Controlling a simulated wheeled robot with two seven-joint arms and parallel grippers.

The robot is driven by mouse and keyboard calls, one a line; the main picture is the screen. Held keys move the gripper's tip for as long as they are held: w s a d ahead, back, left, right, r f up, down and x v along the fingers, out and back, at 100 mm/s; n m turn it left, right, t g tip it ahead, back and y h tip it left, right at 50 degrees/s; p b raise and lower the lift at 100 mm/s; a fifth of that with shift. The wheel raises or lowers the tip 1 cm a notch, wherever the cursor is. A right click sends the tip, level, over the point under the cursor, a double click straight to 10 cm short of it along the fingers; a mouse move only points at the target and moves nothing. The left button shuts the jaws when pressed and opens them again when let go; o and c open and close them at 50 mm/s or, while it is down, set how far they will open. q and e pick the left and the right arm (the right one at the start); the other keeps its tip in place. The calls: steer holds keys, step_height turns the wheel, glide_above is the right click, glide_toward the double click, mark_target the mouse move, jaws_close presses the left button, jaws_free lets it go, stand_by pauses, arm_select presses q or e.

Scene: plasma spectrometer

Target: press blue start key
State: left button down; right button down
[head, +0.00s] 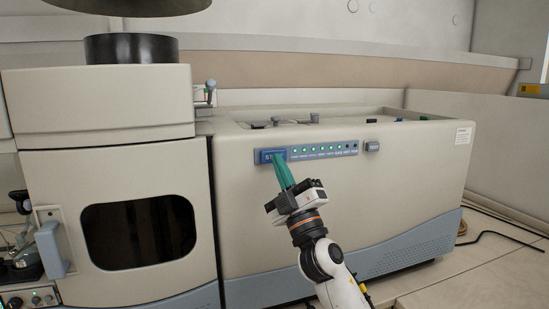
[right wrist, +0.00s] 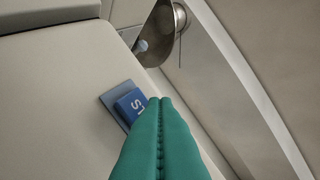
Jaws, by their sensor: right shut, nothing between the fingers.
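The blue start key (head: 267,156) sits at the left end of the control strip on the front of the beige spectrometer (head: 400,190). In the right wrist view the key (right wrist: 131,104) shows part of its white lettering; the rest is hidden behind my fingers. My right gripper (head: 279,164) has green fingers closed together with nothing between them. Its tips are at the key's lower right edge in the head view. In the right wrist view the tips (right wrist: 160,100) overlap the key's right side. I cannot tell whether they touch it. My left gripper is not in view.
A row of small green lights (head: 322,150) runs right of the key, with a separate small button (head: 372,146) beyond. A dark-windowed door (head: 140,232) with a handle (head: 50,249) is at the left. A black cable (head: 490,235) lies on the bench at right.

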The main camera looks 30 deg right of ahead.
steer(key=shift+w+d, duration=0.1)
steer(key=shift+w, duration=0.5)
stand_by(0.6)
steer(key=shift+s, duration=0.1)
steer(key=shift+s+a, duration=0.2)
steer(key=shift+s, duration=0.55)
steer(key=s, duration=0.2)
steer(key=s+a+p, duration=0.1)
steer(key=s, duration=0.2)
stand_by(0.4)
steer(key=shift+w+f, duration=0.1)
stand_by(0.5)
